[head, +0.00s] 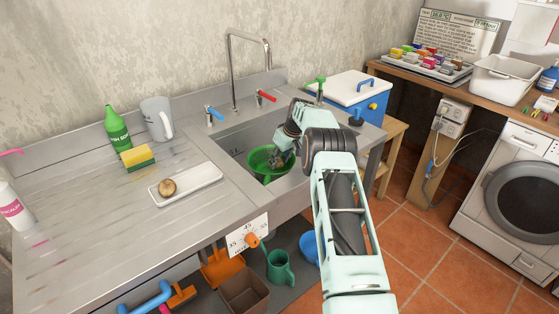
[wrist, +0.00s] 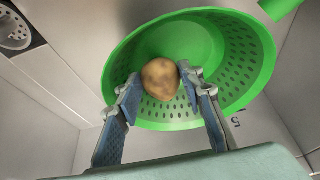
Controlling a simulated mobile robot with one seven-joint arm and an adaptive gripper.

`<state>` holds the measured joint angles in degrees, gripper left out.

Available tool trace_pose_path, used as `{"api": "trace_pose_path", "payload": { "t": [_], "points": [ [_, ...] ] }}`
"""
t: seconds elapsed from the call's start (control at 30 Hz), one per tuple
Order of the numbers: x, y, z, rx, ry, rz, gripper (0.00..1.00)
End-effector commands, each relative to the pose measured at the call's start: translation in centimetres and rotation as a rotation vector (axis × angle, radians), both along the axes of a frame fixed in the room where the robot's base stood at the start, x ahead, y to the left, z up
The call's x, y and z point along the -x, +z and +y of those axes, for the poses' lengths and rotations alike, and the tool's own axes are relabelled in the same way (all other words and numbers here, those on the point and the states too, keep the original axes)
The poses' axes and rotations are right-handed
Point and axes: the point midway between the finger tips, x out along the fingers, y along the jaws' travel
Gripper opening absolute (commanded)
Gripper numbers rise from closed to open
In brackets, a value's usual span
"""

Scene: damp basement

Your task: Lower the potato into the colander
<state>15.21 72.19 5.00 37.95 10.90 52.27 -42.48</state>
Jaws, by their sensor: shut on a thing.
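The green colander (head: 256,166) sits in the sink basin, partly behind my arm. In the wrist view the colander (wrist: 245,55) fills the upper middle, with its slotted wall facing the camera. My gripper (head: 281,156) is down in the basin at the colander. In the wrist view a brown potato (wrist: 160,78) is pinched between the two fingers and appears over the colander's opening; whether it touches the bottom, I cannot tell. In the head view the held potato is not clearly visible. Another round brown potato (head: 168,187) lies on a white tray (head: 205,176) on the drainboard.
The steel sink (head: 232,145) has a tall tap (head: 268,60) and blue and red handles behind the basin. A sponge (head: 137,157), green bottle (head: 116,130) and grey jug (head: 157,118) stand on the drainboard. A blue-and-white cooler (head: 350,92) is to the right.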

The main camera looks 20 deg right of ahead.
Motion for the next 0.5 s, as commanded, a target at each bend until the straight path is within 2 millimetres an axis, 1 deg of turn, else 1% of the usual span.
{"api": "trace_pose_path", "payload": {
  "t": [0.37,0.4,0.5],
  "points": [
    [-0.02,-0.25,0.00,0.000,0.000,-0.001,0.10],
    [-0.02,-0.25,0.00,0.000,0.000,-0.001,0.36],
    [-0.01,-0.26,-0.01,0.000,0.000,0.000,0.47]
  ]
}}
